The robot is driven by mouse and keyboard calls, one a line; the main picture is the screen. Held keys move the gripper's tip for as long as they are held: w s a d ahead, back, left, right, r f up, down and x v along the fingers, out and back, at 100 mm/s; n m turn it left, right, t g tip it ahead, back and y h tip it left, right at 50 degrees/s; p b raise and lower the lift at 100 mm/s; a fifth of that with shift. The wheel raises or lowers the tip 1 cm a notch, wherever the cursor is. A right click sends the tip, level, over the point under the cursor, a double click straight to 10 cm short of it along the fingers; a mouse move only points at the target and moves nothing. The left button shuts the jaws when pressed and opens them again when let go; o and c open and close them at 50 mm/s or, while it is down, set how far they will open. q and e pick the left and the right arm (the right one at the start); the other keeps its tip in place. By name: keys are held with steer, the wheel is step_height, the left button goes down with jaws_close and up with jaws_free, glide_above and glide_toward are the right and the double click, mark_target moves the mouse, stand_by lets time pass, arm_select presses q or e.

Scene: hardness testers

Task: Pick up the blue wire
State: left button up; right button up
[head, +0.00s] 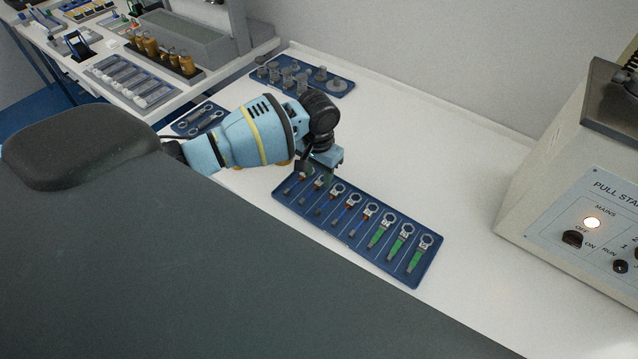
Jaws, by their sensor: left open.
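A blue tray (434,262) lies on the white bench and holds a row of short wires with ring-shaped ends. Wires with blue sleeves (359,222) lie near the middle of the row. Green-sleeved wires (416,253) lie at the right end, and wires with reddish parts (322,206) lie toward the left. My left gripper (318,172) is open above the left end of the tray, pointing down, with nothing seen between its fingers. It partly hides the leftmost wires. My right gripper is out of view.
A blue tray of grey metal parts (326,88) lies behind my left gripper, and a small blue tray (187,125) lies to its left. A large beige machine (560,172) with a lit lamp stands at the right. The bench between is clear.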

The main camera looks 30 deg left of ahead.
arm_select(q)
step_height(320, 180, down, 3)
steer(key=shift+r, duration=0.2)
jaws_close()
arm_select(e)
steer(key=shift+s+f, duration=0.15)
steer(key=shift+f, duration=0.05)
arm_select(q)
steer(key=shift+r, duration=0.2)
